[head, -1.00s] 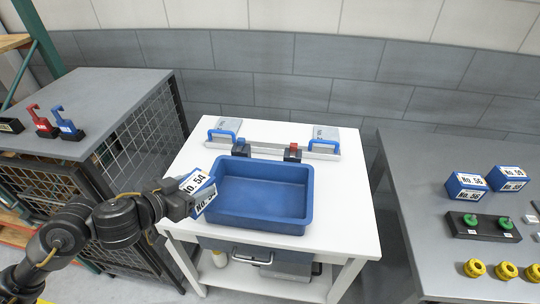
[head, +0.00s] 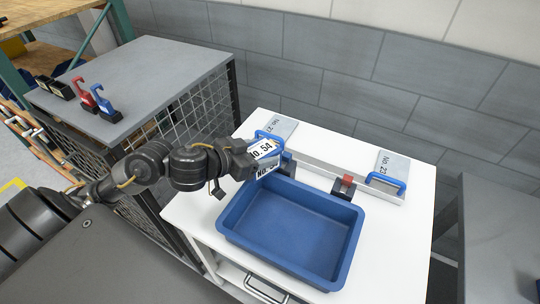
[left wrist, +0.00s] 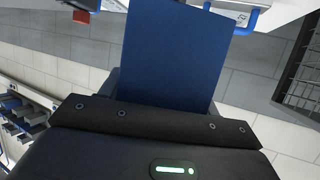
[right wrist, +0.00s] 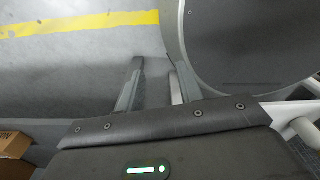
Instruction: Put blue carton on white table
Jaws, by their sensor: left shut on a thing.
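The blue carton (head: 266,149) has white labels reading No. 54. My left gripper (head: 250,160) is shut on it, and the carton's plain blue face fills the upper middle of the left wrist view (left wrist: 172,55). The white table (head: 193,211) stands ahead. The carton is over its left rear part, behind the blue bin's far left corner; I cannot tell whether it touches the tabletop. My right gripper (right wrist: 153,75) shows only in the right wrist view, fingers apart and empty, away from the table.
An empty blue bin (head: 233,216) takes up the table's front. Behind it are a fixture with blue handles (head: 386,183) and a red-topped block (head: 347,182). A grey cabinet (head: 150,75) with red and blue hooks stands left, a grey table (head: 500,225) right.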

